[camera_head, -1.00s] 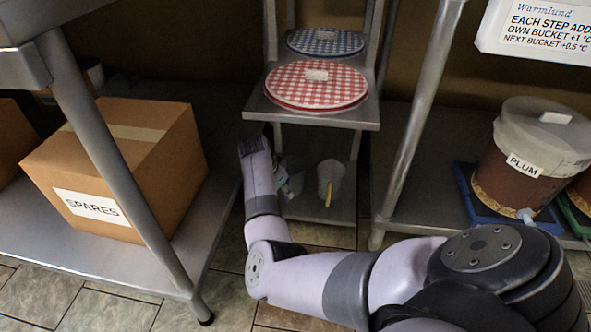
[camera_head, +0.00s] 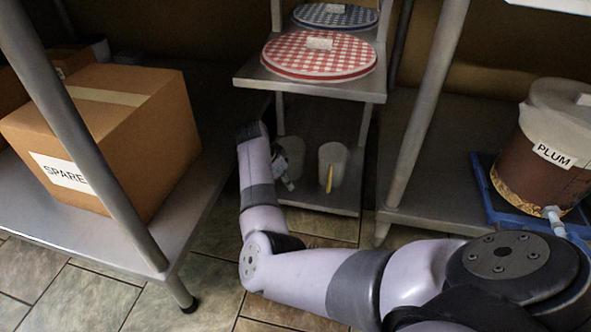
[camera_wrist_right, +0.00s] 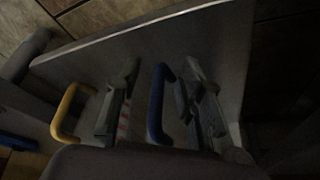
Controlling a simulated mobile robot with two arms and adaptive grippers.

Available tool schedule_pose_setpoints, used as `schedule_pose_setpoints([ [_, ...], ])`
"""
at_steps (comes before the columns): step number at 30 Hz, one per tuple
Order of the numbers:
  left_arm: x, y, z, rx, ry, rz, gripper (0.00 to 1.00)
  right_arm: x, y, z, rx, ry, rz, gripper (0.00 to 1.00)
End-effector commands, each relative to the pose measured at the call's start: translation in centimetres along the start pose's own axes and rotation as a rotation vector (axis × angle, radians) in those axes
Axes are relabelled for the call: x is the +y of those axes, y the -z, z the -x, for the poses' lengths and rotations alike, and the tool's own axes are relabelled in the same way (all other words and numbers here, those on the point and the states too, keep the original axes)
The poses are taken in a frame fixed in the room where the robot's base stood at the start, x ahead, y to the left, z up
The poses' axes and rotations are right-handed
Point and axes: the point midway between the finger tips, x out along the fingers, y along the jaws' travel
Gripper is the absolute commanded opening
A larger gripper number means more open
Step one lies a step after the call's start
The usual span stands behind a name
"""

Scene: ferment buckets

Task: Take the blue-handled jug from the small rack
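Two pale jugs stand on the low shelf of the small rack (camera_head: 345,200). The right one (camera_head: 334,160) has a yellow handle. The left one (camera_head: 294,152) is partly hidden by my right arm, and its handle cannot be made out in the head view. In the right wrist view the blue handle (camera_wrist_right: 157,105) lies between the two dark fingers of my right gripper (camera_wrist_right: 160,103). The fingers stand apart on either side of the handle; contact is not clear. The yellow handle (camera_wrist_right: 66,112) is left of the left finger. My left gripper is not in view.
A red checked round cloth-like cover (camera_head: 318,58) and a blue one (camera_head: 336,15) lie on shelves above. A SPARES box (camera_head: 110,135) sits on the left shelf behind a metal post (camera_head: 75,130). A PLUM bucket (camera_head: 550,150) stands at right on a blue tray.

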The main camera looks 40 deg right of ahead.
Motion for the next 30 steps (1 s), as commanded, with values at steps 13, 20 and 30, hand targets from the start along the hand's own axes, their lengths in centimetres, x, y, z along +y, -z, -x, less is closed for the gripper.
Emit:
schedule_pose_setpoints([
  [13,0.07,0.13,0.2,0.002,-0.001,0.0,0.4,-0.11,-0.2,-0.04,0.0,0.001,0.0,0.28],
  [20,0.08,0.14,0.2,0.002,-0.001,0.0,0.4,-0.1,-0.19,-0.07,0.0,0.001,0.0,0.12],
  [30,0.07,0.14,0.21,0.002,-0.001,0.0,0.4,-0.09,-0.19,-0.08,0.0,0.001,0.0,0.0],
])
